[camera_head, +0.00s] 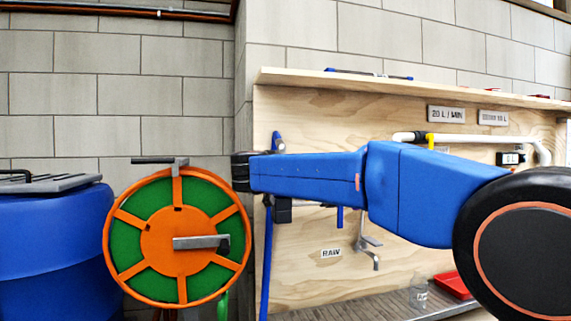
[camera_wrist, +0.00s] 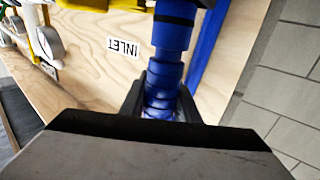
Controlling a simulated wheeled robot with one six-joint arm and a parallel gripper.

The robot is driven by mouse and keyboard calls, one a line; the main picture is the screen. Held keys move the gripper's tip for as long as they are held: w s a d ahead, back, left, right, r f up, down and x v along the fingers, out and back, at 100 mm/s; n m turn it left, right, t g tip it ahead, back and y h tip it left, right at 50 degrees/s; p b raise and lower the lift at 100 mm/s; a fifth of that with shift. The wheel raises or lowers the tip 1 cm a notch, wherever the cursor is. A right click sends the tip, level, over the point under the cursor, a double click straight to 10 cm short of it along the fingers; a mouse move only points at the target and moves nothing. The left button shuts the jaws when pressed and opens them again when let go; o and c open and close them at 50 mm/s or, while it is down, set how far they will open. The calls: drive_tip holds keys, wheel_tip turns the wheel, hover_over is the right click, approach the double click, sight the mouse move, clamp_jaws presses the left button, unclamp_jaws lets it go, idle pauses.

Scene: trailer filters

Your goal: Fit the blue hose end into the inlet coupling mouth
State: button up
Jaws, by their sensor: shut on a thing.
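In the wrist view my gripper (camera_wrist: 160,98) is shut on the blue hose end (camera_wrist: 160,88), a ringed blue piece between its black fingers. Directly beyond it, in line, is a wider blue cylinder with a black band (camera_wrist: 175,30), which looks like the inlet coupling. The two appear to meet, but I cannot tell whether the end sits inside the mouth. The INLET label (camera_wrist: 123,47) is on the board beside them, upside down. A blue length, likely hose, runs behind on the right (camera_wrist: 208,48). In the head view my arm hides most of this area.
The plywood board (camera_head: 310,285) carries a RAW label (camera_head: 331,253), a tap (camera_head: 368,245) and a white pipe (camera_head: 470,138). An orange and green hose reel (camera_head: 177,240) and a blue barrel (camera_head: 55,240) stand left. A red tray (camera_head: 452,286) and clear cup (camera_head: 418,292) sit lower right.

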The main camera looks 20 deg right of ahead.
drive_tip(key=shift+f, duration=1.8)
drive_tip(key=o, duration=1.2)
drive_tip(key=v, duration=1.7)
drive_tip(key=shift+s+a, duration=0.1)
drive_tip(key=shift+s, duration=0.1)
